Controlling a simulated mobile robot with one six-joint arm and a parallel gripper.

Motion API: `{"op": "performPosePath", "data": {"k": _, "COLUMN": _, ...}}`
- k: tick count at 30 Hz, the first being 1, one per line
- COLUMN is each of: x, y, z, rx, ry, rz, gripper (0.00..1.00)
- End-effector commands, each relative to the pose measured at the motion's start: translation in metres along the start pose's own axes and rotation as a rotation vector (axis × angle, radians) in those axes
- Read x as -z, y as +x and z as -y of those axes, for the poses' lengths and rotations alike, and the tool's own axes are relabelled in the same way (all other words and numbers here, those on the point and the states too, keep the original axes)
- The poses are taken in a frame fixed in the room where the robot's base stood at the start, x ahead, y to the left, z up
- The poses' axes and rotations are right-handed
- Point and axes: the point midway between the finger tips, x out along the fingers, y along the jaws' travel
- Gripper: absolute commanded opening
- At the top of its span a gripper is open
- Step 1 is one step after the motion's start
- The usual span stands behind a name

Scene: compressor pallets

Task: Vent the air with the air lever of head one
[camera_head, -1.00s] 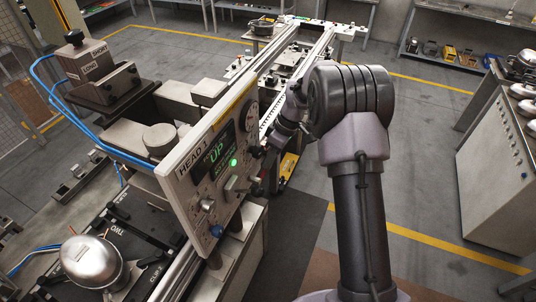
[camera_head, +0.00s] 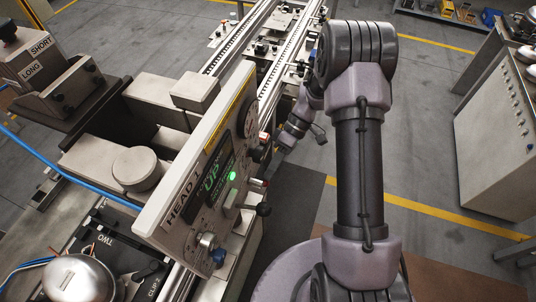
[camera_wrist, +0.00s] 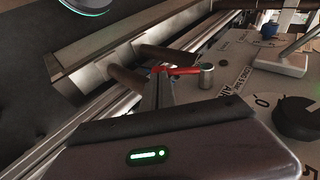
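The head one panel (camera_head: 190,190) stands tilted in the head view, its display (camera_head: 213,178) reading "UP" beside a lit green light. In the wrist view a red lever (camera_wrist: 181,70) with a silver round hub (camera_wrist: 206,76) sits on the pale panel, close to lettering that looks like "AIR" (camera_wrist: 226,100). My gripper (camera_wrist: 158,72) shows narrow, closed-looking fingers that line up with the lever's free end. Whether they touch it I cannot tell. In the head view my gripper (camera_head: 284,141) is at the panel's right side; its fingertips are too small to make out.
A black dial (camera_wrist: 296,118) and a pale handle (camera_wrist: 282,62) are on the panel near the lever. The conveyor rails (camera_head: 285,55) run behind.

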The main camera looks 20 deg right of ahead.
Motion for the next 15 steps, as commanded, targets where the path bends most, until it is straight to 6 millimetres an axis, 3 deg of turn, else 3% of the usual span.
{"op": "performPosePath", "data": {"k": 11, "x": -0.013, "y": 0.026, "z": -0.003, "rx": 0.317, "ry": 0.086, "rz": 0.0, "gripper": 0.0}}
{"op": "performPosePath", "data": {"k": 15, "x": -0.014, "y": 0.029, "z": -0.004, "rx": 0.311, "ry": 0.083, "rz": 0.0, "gripper": 0.0}}
